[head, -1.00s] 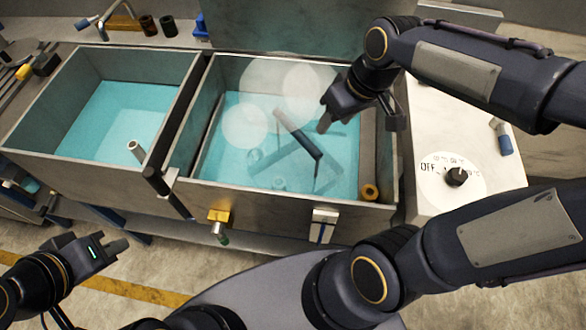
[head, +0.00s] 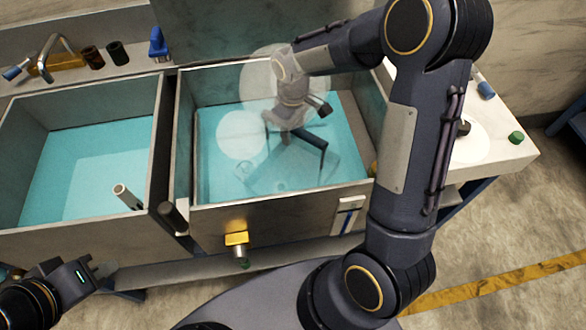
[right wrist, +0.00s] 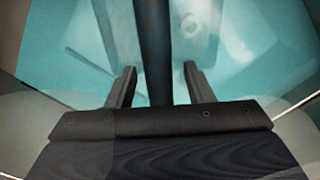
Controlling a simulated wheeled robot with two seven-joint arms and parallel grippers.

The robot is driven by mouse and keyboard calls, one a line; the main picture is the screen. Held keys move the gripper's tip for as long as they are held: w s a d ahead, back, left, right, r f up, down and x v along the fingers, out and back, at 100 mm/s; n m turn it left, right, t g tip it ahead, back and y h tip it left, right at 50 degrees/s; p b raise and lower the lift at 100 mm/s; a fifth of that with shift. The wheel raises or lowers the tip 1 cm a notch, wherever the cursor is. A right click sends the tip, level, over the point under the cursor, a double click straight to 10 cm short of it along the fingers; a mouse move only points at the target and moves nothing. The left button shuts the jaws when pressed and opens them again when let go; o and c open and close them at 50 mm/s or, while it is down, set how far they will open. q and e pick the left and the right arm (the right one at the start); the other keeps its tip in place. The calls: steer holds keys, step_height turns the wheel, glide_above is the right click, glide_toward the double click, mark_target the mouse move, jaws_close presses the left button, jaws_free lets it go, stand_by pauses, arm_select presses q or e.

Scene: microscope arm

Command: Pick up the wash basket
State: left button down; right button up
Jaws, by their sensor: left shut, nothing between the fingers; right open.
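The wash basket (head: 285,168) sits under the blue liquid in the right basin, faint and pale through the water and steam. Its dark handle (head: 310,141) rises above it. My right gripper (head: 288,125) points down over the handle, with its fingers mostly hidden in the head view. In the right wrist view my right gripper (right wrist: 160,74) is open, and the dark handle bar (right wrist: 153,40) runs between its two fingers. Whether the fingers touch it I cannot tell. My left gripper (head: 104,276) is shut and empty at lower left, in front of the basins, away from the basket.
The right basin's front wall (head: 285,213) and the divider (head: 168,130) stand around the basket. A yellow-handled valve (head: 237,240) juts from the front. A white panel (head: 490,148) lies at right.

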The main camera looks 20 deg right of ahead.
step_height(320, 180, down, 2)
steer(key=shift+f, duration=0.2)
jaws_close()
steer(key=shift+r, duration=0.1)
